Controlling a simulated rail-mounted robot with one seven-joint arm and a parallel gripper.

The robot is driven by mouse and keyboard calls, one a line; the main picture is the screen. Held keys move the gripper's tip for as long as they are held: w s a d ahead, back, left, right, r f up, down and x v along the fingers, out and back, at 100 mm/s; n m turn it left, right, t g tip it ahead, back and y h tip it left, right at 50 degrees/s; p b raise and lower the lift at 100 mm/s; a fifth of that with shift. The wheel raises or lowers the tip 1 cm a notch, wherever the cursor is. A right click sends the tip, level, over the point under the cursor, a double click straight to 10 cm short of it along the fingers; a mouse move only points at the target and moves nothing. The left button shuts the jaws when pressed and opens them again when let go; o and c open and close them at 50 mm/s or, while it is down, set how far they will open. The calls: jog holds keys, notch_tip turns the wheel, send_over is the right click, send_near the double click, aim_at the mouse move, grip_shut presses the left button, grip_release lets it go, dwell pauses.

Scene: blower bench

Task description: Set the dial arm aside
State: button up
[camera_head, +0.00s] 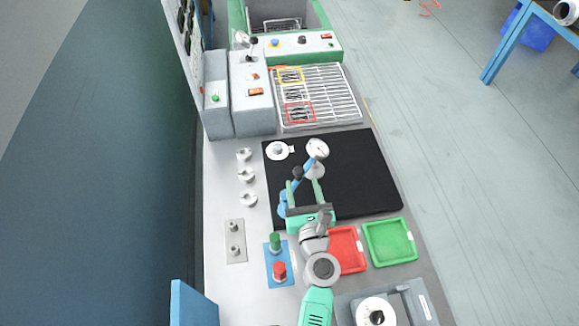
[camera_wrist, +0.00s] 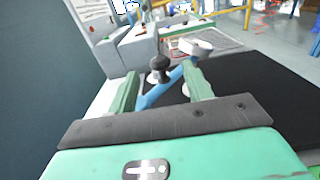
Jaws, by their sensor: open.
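The dial arm (camera_head: 306,163) is a blue bar with a black knob and a round white dial (camera_head: 317,148) at its far end. It is over the black mat, slanting up to the right. In the wrist view the blue bar (camera_wrist: 176,76) and black knob (camera_wrist: 160,64) show between my fingers, with the dial beyond them. My gripper (camera_head: 304,190) is open, with one finger on each side of the bar in the wrist view (camera_wrist: 164,92). I cannot tell whether either finger touches it. My gripper hides part of the arm's near end.
The black mat (camera_head: 365,170) is mostly bare on its right. A red tray (camera_head: 347,251) and a green tray (camera_head: 390,242) stand nearer me, both empty. Red and green buttons (camera_head: 279,270) and metal fittings (camera_head: 246,176) are left. A wire rack (camera_head: 335,97) lies beyond.

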jog(key=b+x, duration=0.2)
jog(key=x, duration=0.5)
jog(key=shift+w, duration=0.3)
jog(key=shift+r, duration=0.1)
grip_shut()
